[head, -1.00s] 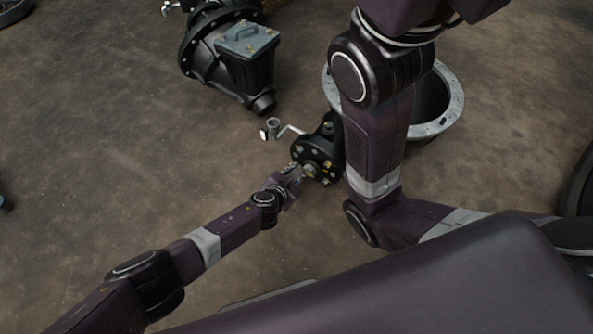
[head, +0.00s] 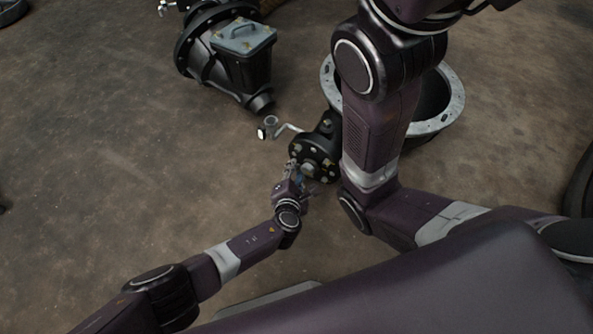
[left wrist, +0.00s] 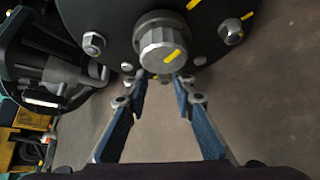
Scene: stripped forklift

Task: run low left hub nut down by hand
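The black round hub (head: 315,160) faces my left arm in the head view, with several nuts around its face. My right gripper is out of view.
A grey flanged ring housing (head: 440,115) stands behind my other arm. A black housing with a grey handled box (head: 243,38) lies at the back left. A bent metal crank (head: 285,128) is beside the hub.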

